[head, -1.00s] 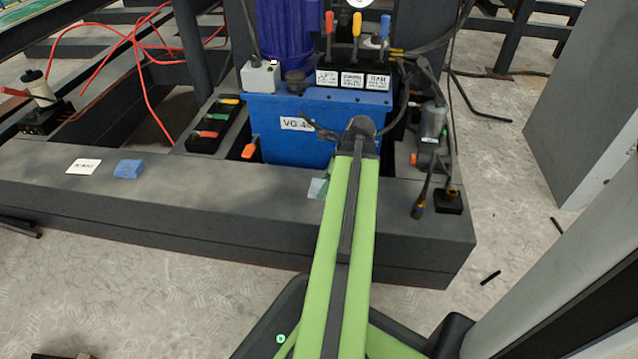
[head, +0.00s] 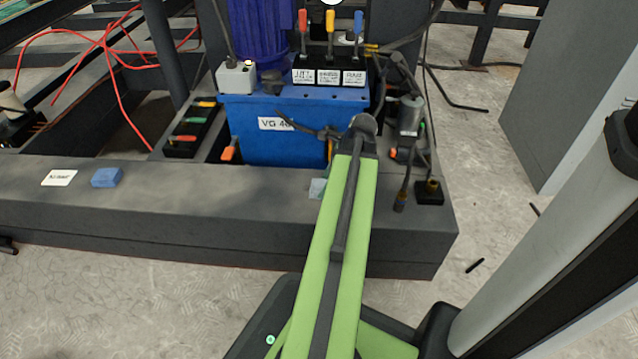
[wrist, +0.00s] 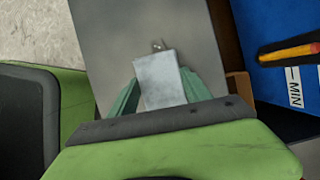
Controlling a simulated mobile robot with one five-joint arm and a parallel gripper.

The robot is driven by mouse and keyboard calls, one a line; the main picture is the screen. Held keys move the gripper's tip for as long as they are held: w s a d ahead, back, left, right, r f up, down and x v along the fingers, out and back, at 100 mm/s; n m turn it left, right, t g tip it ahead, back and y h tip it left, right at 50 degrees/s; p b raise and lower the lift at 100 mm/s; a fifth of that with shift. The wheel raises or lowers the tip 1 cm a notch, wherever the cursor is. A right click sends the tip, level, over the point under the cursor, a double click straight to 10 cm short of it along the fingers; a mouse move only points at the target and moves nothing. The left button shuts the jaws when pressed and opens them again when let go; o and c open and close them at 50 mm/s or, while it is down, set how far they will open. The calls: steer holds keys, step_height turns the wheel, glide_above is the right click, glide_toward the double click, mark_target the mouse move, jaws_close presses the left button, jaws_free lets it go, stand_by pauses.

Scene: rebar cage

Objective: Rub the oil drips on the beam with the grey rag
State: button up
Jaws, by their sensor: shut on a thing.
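The grey rag (wrist: 161,82) is a pale folded piece between the green fingers of my gripper (wrist: 160,92), which is shut on it. It lies over the dark grey beam (wrist: 110,30); I cannot tell whether it touches the surface. A few small dark spots that look like oil drips (wrist: 158,45) show on the beam just past the rag's far edge. In the head view the rag (head: 318,188) shows as a small patch left of my green arm, over the beam (head: 240,205); the arm hides most of my gripper.
A blue tank (head: 280,130) with levers stands just behind the beam. A blue block (head: 107,177) and a white label (head: 60,178) lie on the beam at left. Cables and a black fitting (head: 429,192) are at right.

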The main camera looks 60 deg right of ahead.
steer(key=shift+s+d+f, duration=0.1)
steer(key=shift+s+d, duration=0.1)
steer(key=shift+s, duration=0.25)
steer(key=shift+w+a, duration=0.95)
steer(key=shift+w, duration=1.15)
steer(key=shift+w+a, duration=0.95)
steer(key=shift+w, duration=1.2)
steer(key=shift+w+a, duration=0.95)
steer(key=shift+w, duration=1.15)
step_height(320, 180, up, 6)
steer(key=p, duration=0.6)
step_height(320, 180, up, 3)
steer(key=p, duration=0.3)
